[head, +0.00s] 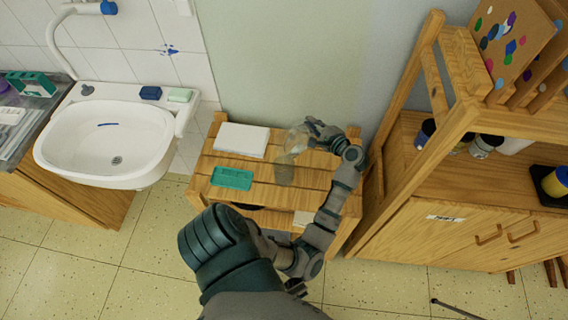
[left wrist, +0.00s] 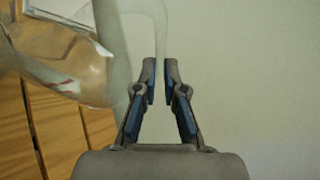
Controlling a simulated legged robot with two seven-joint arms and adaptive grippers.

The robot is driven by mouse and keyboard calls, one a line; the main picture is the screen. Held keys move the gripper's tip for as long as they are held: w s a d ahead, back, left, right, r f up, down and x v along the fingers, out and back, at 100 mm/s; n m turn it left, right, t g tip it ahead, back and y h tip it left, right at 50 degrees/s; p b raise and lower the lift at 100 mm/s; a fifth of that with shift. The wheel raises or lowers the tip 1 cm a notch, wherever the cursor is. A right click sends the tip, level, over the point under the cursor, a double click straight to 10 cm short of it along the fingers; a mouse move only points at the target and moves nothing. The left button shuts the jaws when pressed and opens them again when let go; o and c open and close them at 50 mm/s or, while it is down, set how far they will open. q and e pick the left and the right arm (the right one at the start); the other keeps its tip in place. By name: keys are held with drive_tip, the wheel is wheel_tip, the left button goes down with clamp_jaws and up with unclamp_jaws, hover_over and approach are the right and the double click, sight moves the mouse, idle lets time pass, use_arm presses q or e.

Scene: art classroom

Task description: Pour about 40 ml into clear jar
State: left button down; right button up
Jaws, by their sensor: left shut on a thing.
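A clear jug (head: 298,138) is above the wooden slatted table, seen faintly against the wall. My left gripper (head: 318,128) is shut on its handle. In the left wrist view the fingers (left wrist: 159,82) close around the pale see-through handle (left wrist: 160,30), and the jug's body (left wrist: 118,50) is to the left. A clear jar (head: 284,172) stands on the table just below the jug in the picture. The jug seems tilted toward the jar; whether liquid flows, and its level, I cannot tell. My right gripper is not in view.
On the table (head: 206,165) are a white pad (head: 241,139) and a teal tray (head: 231,178). A sink (head: 105,140) is at the left. A wooden shelf unit (head: 450,180) with paint jars stands close on the right.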

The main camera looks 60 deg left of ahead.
use_arm(q)
drive_tip(key=shift+s+r, duration=0.15)
drive_tip(key=shift+r, duration=0.05)
drive_tip(key=shift+d, duration=0.1)
drive_tip(key=shift+s+n, duration=0.1)
drive_tip(key=shift+n, duration=0.3)
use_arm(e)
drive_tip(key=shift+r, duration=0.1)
use_arm(q)
drive_tip(key=shift+w, duration=0.95)
drive_tip(key=shift+w+r, duration=0.1)
drive_tip(key=shift+w, duration=0.05)
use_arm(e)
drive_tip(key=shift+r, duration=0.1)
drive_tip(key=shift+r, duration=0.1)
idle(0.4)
